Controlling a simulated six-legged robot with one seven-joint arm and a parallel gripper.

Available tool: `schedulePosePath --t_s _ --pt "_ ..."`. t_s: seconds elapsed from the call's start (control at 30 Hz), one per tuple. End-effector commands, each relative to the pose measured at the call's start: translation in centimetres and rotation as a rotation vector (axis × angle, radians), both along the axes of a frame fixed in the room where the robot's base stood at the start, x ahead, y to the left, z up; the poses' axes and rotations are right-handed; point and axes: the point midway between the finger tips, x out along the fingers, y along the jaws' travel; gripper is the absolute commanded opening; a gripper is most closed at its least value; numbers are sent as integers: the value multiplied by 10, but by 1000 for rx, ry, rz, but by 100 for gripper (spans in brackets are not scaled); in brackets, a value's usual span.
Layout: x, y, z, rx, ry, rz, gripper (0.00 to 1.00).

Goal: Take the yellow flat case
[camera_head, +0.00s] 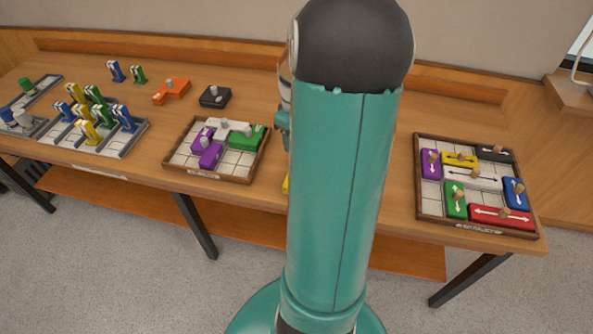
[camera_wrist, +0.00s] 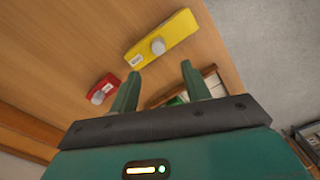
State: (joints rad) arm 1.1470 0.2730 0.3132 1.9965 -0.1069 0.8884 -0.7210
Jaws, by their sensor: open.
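The yellow flat case (camera_wrist: 168,34) lies on the wooden table in the wrist view. It is a long yellow block with a grey round knob and a small white label at one end. My gripper (camera_wrist: 160,84) is open and empty, its two green fingers pointing toward the case. The case sits beyond the fingertips, apart from them. In the head view my arm covers most of the case, and only a thin yellow edge (camera_head: 285,184) shows beside it near the table's front edge.
A red case (camera_wrist: 102,89) with a grey knob lies left of my fingers. A wooden puzzle tray (camera_head: 262,160) stands left of my arm, and a sliding-block tray (camera_head: 417,205) stands right of it. Racks of coloured pieces (camera_head: 135,139) stand at the far left.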

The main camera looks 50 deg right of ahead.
Motion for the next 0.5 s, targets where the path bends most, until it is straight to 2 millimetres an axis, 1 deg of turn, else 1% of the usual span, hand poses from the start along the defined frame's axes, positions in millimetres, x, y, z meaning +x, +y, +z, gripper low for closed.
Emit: schedulePosePath --t_s 0.03,0.1,0.37,0.5 --pt "-1 1 -11 4 2 0 47" --pt "-1 0 -22 2 2 1 47" --pt "-4 -1 -43 2 2 -1 47" --pt "-8 -3 -65 3 1 0 47"
